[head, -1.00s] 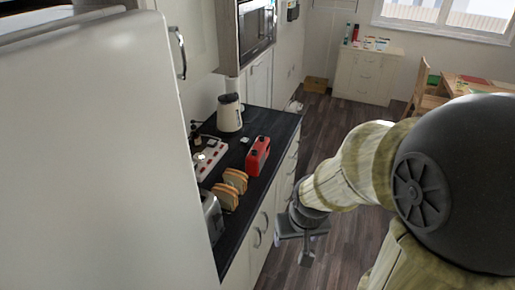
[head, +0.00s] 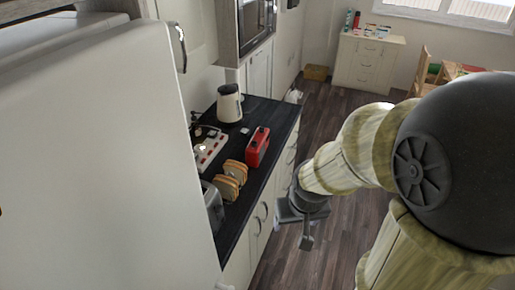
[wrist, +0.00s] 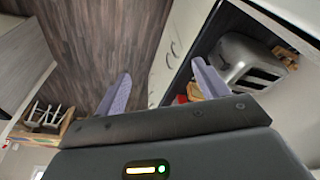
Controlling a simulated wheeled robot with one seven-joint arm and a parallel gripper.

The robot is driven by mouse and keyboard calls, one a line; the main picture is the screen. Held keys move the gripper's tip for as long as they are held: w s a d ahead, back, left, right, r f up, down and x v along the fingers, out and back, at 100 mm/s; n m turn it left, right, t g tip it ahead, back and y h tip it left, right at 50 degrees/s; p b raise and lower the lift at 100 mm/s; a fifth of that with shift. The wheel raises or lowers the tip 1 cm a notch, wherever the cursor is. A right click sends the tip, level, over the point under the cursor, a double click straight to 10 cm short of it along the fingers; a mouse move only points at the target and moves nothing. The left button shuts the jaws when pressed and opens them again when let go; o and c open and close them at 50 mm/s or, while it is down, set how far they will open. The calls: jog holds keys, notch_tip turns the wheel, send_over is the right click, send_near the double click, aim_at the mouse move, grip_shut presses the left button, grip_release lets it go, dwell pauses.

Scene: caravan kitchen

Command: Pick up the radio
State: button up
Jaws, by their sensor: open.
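The red radio (head: 258,147) stands upright on the dark countertop (head: 272,117), between the kettle and the bread slices. My gripper (head: 306,242) hangs over the floor in front of the cabinet fronts, to the right of the counter edge and apart from the radio. In the wrist view my gripper (wrist: 160,88) shows its two pale fingers spread wide with nothing between them.
A large white fridge (head: 95,165) fills the left. The floor (head: 335,125) beside the counter is clear.

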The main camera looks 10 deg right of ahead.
jog(key=shift+s, duration=0.1)
jog(key=c, duration=0.3)
jog(key=shift+f+b, duration=0.35)
jog(key=shift+c, duration=1.1)
jog(key=s+b+x, duration=0.2)
jog(key=b+x, duration=0.9)
jog(key=shift+s+f, duration=0.2)
jog(key=shift+f, duration=0.05)
jog(key=shift+r, duration=0.1)
jog(key=shift+c, duration=0.2)
jog(key=shift+c, duration=1.2)
jog(key=shift+w, duration=0.1)
